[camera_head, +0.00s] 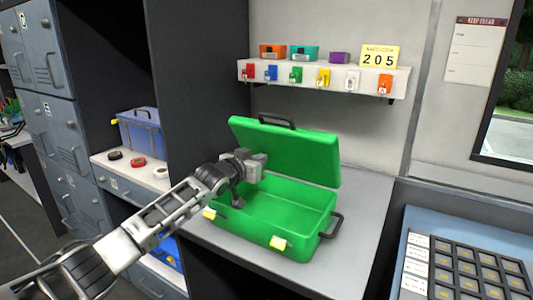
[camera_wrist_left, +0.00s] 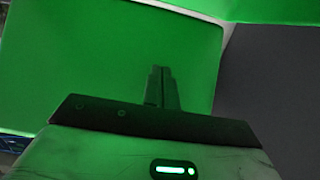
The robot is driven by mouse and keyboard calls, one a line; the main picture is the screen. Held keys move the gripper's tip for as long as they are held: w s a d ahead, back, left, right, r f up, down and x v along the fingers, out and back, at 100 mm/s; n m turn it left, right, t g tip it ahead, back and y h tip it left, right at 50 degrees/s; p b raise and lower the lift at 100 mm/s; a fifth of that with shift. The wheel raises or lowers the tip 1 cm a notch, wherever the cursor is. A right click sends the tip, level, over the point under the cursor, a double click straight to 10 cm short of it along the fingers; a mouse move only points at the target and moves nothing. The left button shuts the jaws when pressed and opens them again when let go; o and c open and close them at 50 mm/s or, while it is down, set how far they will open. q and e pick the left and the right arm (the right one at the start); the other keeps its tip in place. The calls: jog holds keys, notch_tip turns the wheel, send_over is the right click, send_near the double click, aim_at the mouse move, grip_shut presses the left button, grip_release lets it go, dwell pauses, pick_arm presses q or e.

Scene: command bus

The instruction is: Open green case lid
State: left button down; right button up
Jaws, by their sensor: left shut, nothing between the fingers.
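The green case (camera_head: 283,218) sits on the grey counter. Its green lid (camera_head: 300,150) stands raised at the back, leaning upright, with a dark handle on its top edge. The case interior shows below the lid. My left gripper (camera_head: 250,168) is in front of the lid's inner face, above the left part of the case. In the left wrist view my left gripper (camera_wrist_left: 161,88) has its fingers together with green surface filling the view behind them. I cannot tell whether the fingertips touch the lid. My right gripper is not in view.
A wall shelf (camera_head: 320,78) with several coloured boxes and hanging tags is above the case. A blue bin (camera_head: 138,132) and tape rolls (camera_head: 138,162) are on the left shelf. A tray with dark compartments (camera_head: 465,275) is at the right. The counter (camera_head: 365,200) is bare right of the case.

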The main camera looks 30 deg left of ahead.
pick_arm(q)
jog(key=s+a+p, duration=0.1)
jog(key=s+a, duration=0.1)
jog(key=s, duration=2.1)
jog(key=shift+s+r, duration=0.15)
jog(key=shift+s, duration=0.15)
dwell(0.4)
dwell(0.4)
